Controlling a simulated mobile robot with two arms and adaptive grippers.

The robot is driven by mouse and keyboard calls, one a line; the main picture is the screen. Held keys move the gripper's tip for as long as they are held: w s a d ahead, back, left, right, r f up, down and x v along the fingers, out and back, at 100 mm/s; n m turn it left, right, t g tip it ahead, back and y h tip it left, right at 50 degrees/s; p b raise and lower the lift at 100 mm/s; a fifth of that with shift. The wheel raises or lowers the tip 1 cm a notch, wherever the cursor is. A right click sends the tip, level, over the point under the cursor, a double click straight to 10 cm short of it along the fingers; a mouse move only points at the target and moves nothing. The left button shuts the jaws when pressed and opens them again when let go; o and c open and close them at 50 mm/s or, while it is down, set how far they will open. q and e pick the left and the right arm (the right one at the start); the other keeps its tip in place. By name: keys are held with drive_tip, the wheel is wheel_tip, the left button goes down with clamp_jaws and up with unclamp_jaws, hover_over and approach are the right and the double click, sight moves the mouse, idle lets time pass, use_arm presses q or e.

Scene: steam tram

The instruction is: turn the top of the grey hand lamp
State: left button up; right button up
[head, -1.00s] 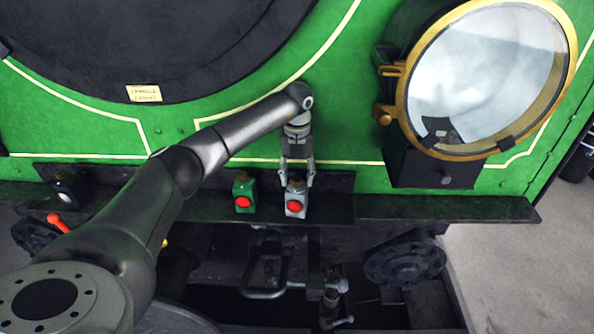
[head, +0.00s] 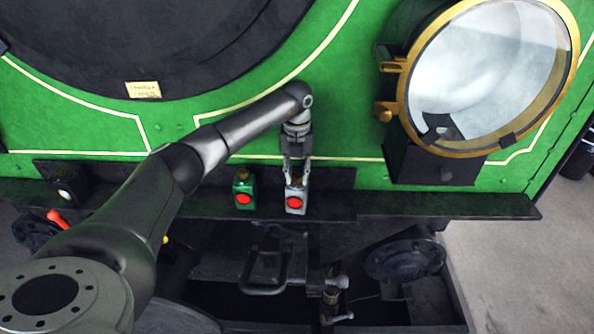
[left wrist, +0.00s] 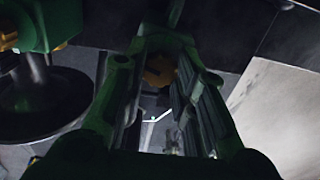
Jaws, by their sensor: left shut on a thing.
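The grey hand lamp (head: 296,202) stands upright on the dark ledge in the head view, its red round lens facing me. My left gripper (head: 297,180) reaches down from above, its two fingers closed on the top of the lamp. The fingers hide most of that top. In the dark left wrist view my left gripper's fingers (left wrist: 165,80) run on both sides of a dull yellowish round part, which I cannot identify for certain. My right gripper is not in view.
A green hand lamp (head: 243,194) with a red lens stands close to the left of the grey one. A dark lamp (head: 66,190) is farther left. A large brass-rimmed headlamp (head: 488,80) is at the right. The green tram front (head: 345,110) rises behind the ledge (head: 450,207).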

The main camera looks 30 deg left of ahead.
use_arm(q)
drive_tip(key=m+b, duration=0.1)
drive_tip(key=m, duration=0.3)
drive_tip(key=shift+f+b, duration=0.1)
drive_tip(key=shift+b, duration=0.25)
drive_tip(key=m+b, duration=0.1)
drive_tip(key=m, duration=0.4)
drive_tip(key=shift+m, duration=0.3)
drive_tip(key=o, duration=1.1)
drive_tip(key=shift+c, duration=0.2)
